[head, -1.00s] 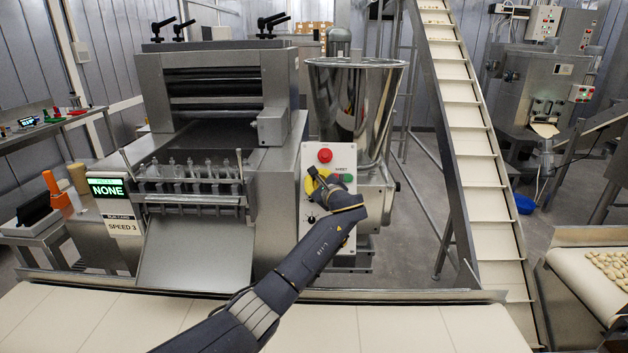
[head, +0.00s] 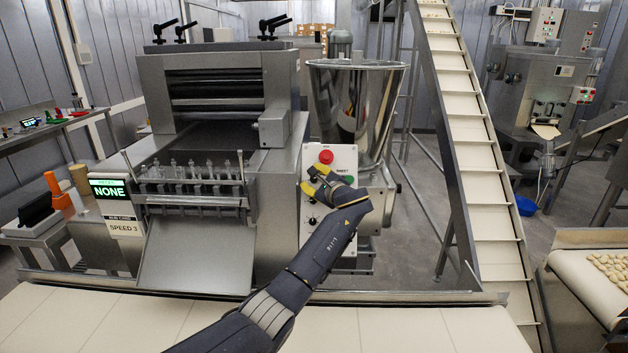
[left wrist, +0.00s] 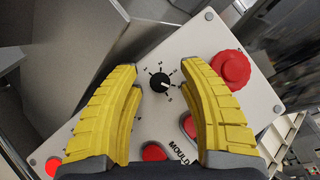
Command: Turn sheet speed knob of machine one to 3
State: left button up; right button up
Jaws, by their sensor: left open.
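The white control panel (head: 346,156) of the machine stands in the middle of the head view, below the steel hopper. My left gripper (head: 317,175) is in front of the panel, open, with yellow fingers. In the left wrist view a small black knob (left wrist: 161,82) with a number dial sits on the panel (left wrist: 188,40), between the open fingers of my left gripper (left wrist: 160,72) and apart from them. The number it points to is too small to read. Another dark knob (head: 313,221) shows lower on the panel in the head view. My right gripper is not in view.
A large red button (left wrist: 231,69) is close to the right finger. Smaller red buttons (left wrist: 153,152) and a "MOULD" label are below the knob. A pale conveyor belt (head: 400,328) runs along the front.

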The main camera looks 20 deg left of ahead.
pick_arm(q)
jog(key=shift+s+d+f, duration=0.1)
jog(key=shift+s+d, duration=0.25)
jog(key=shift+d, duration=0.15)
jog(key=v, duration=1.1)
jog(key=shift+a, duration=0.15)
jog(key=s+a+r+m+t, duration=0.2)
jog(key=a+r+m+t, duration=0.3)
jog(key=a+r, duration=0.35)
jog(key=s+d+f+m+h, duration=0.3)
jog(key=s+f+m+h, duration=0.4)
jog(key=f+m, duration=0.4)
jog(key=shift+m+t+h, duration=0.4)
jog(key=shift+m+h, duration=0.1)
jog(key=shift+h, duration=0.2)
jog(key=w+a, duration=0.1)
jog(key=w, duration=0.5)
jog(key=w+a, duration=0.1)
jog(key=w, duration=0.4)
jog(key=w+a, duration=0.1)
jog(key=w, duration=0.5)
jog(key=shift+w+r, duration=0.3)
jog(key=shift+r, duration=0.05)
